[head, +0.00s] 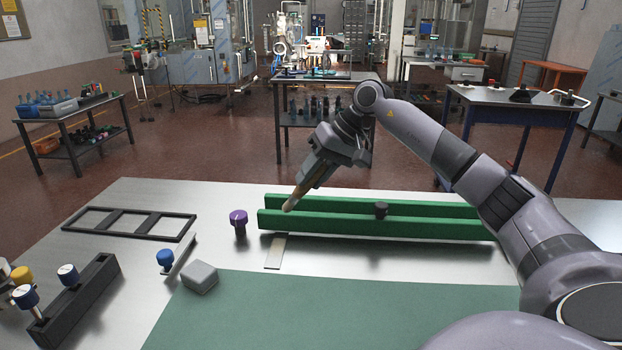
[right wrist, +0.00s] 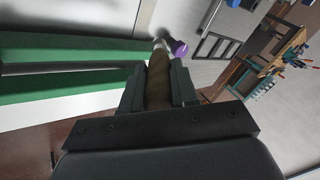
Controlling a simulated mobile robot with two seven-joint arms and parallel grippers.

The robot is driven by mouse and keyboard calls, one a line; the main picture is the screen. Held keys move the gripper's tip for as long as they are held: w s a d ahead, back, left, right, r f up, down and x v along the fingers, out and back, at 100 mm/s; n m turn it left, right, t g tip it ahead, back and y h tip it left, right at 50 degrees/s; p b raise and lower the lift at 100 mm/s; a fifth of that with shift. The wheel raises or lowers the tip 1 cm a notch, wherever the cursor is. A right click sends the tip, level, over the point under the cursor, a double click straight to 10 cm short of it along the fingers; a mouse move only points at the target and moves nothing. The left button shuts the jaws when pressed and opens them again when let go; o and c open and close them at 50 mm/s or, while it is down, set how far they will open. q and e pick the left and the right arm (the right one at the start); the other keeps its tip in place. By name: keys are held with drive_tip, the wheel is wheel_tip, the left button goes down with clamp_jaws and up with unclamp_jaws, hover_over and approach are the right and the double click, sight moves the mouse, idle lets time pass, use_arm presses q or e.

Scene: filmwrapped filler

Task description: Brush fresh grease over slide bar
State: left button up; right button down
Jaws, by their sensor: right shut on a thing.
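My right gripper (head: 306,180) is shut on a brown-handled brush (head: 293,199), also seen between the fingers in the right wrist view (right wrist: 158,75). The brush tilts down, its pale tip at the left end of the green rails (head: 350,221). I cannot tell whether the tip touches them. Two long green rails run side by side; a dark bar (right wrist: 70,68) shows between the green strips in the right wrist view. I cannot tell whether it is the slide bar. My left gripper is not in view.
A purple-topped knob (head: 239,221) stands left of the rails. A pale strip (head: 275,252) lies in front. A black frame (head: 130,222), a grey block (head: 200,277), a blue-topped tool (head: 165,258) and a black holder (head: 75,305) occupy the left. The green mat (head: 350,310) is clear.

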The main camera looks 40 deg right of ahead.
idle(0.4)
drive_tip(key=shift+w+a+b, duration=0.1)
drive_tip(key=shift+a+b, duration=0.3)
drive_tip(key=shift+b, duration=0.1)
drive_tip(key=a+r+b, duration=0.3)
drive_tip(key=a+b, duration=0.2)
drive_tip(key=a, duration=0.1)
wheel_tip(320, 180, down, 5)
drive_tip(key=b, duration=0.4)
drive_tip(key=shift+d, duration=0.15)
drive_tip(key=shift+d+f+b, duration=0.1)
drive_tip(key=shift+f+b, duration=2.1)
drive_tip(key=shift+f, duration=0.65)
